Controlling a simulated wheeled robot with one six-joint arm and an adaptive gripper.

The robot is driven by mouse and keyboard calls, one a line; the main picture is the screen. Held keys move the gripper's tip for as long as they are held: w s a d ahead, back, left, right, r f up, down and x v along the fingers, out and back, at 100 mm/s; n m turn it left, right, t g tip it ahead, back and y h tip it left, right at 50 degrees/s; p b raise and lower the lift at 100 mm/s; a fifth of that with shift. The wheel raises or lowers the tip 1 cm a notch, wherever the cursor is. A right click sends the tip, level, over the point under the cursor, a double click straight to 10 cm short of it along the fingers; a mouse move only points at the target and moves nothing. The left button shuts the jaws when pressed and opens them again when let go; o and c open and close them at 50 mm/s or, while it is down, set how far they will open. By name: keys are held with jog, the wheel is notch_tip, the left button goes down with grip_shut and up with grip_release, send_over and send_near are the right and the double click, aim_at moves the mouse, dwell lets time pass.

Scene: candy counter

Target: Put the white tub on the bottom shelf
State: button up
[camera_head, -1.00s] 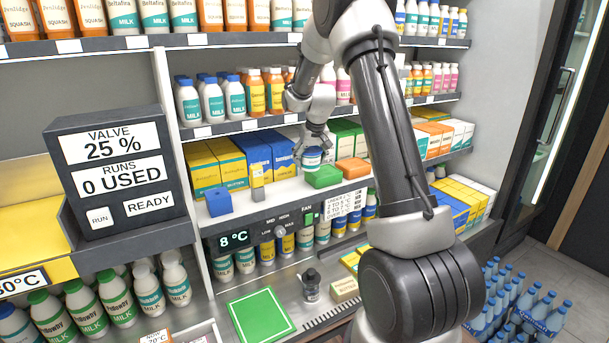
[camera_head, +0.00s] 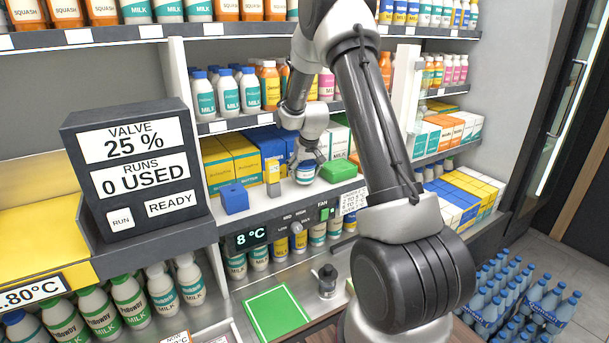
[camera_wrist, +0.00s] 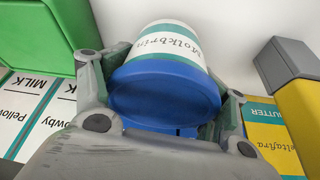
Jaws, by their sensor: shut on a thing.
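The white tub (camera_head: 305,173) has a teal band and a blue lid. My gripper (camera_head: 306,160) is shut around it, above the white ledge between the blue block and the green block. In the wrist view the tub (camera_wrist: 175,45) sits between the two fingers of my gripper (camera_wrist: 165,115), blue lid towards the camera. I cannot tell whether its base touches the ledge. The lowest shelf surface (camera_head: 262,277) is grey, below the control panel, with a row of bottles at its back.
A blue block (camera_head: 234,198), a yellow-and-grey block (camera_head: 272,180) and a green block (camera_head: 335,171) stand near the tub. The control panel (camera_head: 285,229) fronts the ledge.

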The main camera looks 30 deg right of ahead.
jog(key=shift+f, duration=0.8)
jog(key=shift+f, duration=0.1)
jog(key=o, duration=1.3)
jog(key=shift+c, duration=0.2)
